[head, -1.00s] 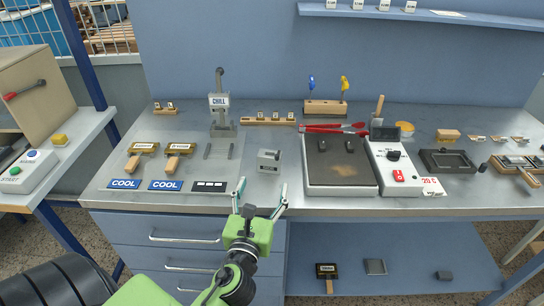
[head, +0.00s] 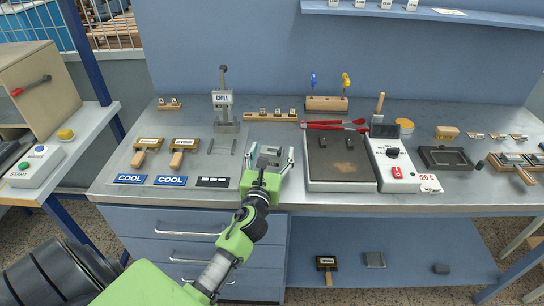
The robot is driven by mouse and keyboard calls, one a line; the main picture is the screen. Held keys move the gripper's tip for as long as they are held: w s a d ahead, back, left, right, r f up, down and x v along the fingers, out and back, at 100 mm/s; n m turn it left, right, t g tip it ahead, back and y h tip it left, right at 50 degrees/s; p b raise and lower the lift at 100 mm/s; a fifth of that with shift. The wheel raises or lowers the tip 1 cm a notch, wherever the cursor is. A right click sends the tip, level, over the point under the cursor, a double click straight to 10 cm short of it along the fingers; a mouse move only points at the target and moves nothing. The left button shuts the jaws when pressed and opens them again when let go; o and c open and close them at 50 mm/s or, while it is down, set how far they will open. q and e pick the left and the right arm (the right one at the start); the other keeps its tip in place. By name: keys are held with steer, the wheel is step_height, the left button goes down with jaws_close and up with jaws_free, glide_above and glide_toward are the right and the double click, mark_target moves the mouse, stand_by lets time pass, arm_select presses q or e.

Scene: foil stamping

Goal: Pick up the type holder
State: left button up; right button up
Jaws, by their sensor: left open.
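Two wooden-handled holders with dark, brass-edged, lettered heads lie on the grey mat at the left, the left one (head: 148,144) beside the right one (head: 183,145). Another such holder (head: 326,264) lies on the lower shelf. A small grey metal block (head: 268,154) sits on the bench right of the mat. I cannot tell for sure which of these is the type holder. My left gripper (head: 271,153) is open, its two fingers on either side of the grey block. Its hand hides the block's near part. My right gripper is not in view.
A lever stand marked CHILL (head: 223,98) stands behind the mat (head: 205,146). A hot plate (head: 341,182) with a control box (head: 396,174) stands right of my gripper. A blue shelf (head: 400,275) is below.

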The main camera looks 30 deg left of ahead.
arm_select(q)
steer(key=shift+w+a, duration=0.1)
steer(key=shift+w, duration=0.15)
steer(key=shift+s, duration=0.1)
steer(key=c, duration=1.5)
steer(key=shift+r, duration=0.1)
steer(key=shift+c, duration=0.2)
steer(key=shift+r, duration=0.1)
